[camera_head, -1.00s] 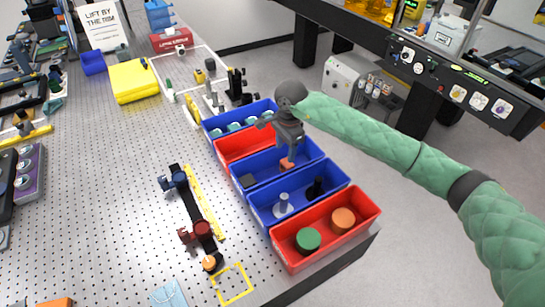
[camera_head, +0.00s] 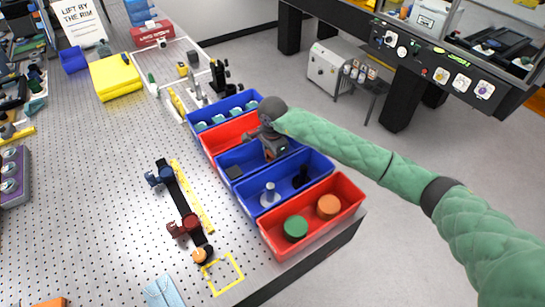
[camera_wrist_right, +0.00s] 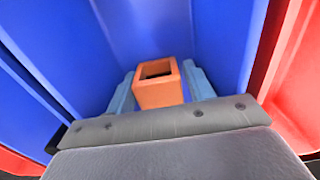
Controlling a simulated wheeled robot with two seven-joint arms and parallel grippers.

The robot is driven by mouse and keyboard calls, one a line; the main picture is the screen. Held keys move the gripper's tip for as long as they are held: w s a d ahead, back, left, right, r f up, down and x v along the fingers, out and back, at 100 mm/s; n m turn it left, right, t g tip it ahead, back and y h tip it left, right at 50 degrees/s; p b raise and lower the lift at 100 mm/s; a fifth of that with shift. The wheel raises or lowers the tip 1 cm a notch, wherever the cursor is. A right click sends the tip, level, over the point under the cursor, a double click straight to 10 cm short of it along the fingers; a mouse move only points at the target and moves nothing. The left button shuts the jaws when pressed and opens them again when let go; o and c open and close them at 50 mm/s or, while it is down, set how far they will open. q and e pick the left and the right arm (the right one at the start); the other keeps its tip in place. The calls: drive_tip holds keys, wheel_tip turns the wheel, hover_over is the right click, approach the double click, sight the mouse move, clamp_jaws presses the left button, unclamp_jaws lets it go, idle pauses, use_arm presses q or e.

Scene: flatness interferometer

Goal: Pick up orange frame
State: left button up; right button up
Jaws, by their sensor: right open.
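The orange frame (camera_wrist_right: 160,90) is a small, hollow, square-mouthed block at the bottom of a blue bin (camera_wrist_right: 222,30) in the right wrist view. My right gripper (camera_wrist_right: 159,74) is open, with one blue-grey finger on either side of the frame; I cannot tell whether either touches it. In the head view my right gripper (camera_head: 272,154) reaches down into the middle blue bin (camera_head: 234,186), and the frame is hidden behind it. My left gripper is not in view.
The nearest red bin (camera_head: 352,214) holds a green and an orange cylinder. The perforated table (camera_head: 95,190) is largely clear to the left.

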drive_tip(key=shift+d, duration=0.1)
drive_tip(key=shift+c, duration=0.2)
drive_tip(key=c, duration=0.7)
drive_tip(key=shift+c, duration=0.2)
